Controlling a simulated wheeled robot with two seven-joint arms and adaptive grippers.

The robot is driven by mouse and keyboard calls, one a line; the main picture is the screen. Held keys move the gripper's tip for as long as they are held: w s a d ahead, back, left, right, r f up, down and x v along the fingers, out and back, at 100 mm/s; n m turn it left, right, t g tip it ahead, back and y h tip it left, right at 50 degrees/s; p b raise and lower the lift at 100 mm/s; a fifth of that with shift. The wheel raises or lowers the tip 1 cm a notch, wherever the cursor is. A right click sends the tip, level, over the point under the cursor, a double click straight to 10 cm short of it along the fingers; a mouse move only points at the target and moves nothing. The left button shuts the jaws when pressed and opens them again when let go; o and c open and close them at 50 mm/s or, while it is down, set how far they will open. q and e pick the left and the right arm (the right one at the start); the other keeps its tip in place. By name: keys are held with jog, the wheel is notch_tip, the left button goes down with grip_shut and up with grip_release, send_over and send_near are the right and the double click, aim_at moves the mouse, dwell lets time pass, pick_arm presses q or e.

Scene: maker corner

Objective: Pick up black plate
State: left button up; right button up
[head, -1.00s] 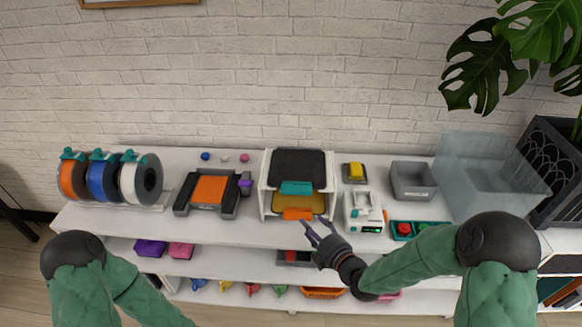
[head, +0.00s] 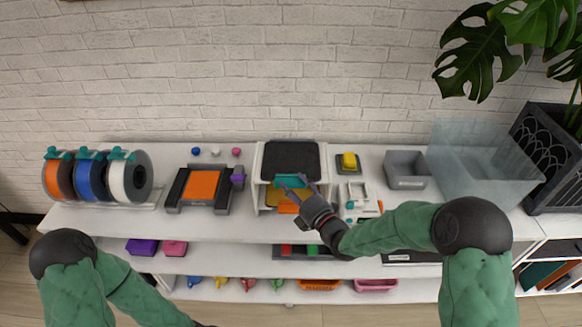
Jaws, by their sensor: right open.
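The black plate (head: 291,158) lies flat on top of a white rack (head: 259,172) in the middle of the upper shelf. A teal tab (head: 296,176) shows at its front edge. A gold plate (head: 271,197) with an orange tab (head: 288,207) sits in the level below. My right gripper (head: 294,185) is open, its fingers in front of the teal tab and partly covering it. Whether they touch the tab I cannot tell. My left arm comes in at lower left, its gripper outside the picture.
Left of the rack are a black device with an orange top (head: 202,185) and several filament spools (head: 130,178). Right are a small white machine (head: 354,194), a yellow block (head: 349,160), a grey bin (head: 406,169) and a clear box (head: 470,170). Lower shelves hold trays and small tools.

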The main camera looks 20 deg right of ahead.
aim_at(287, 177)
jog(key=shift+x, duration=1.9)
jog(key=shift+d, duration=0.2)
grip_shut()
jog(key=shift+r, duration=0.2)
jog(key=shift+r, duration=0.65)
jog(key=s+d+r+p, duration=0.4)
jog(key=s+d+r, duration=0.1)
jog(key=s+r, duration=0.6)
jog(key=shift+s+r, duration=0.2)
jog(key=shift+s, duration=0.75)
jog(key=shift+d, duration=0.15)
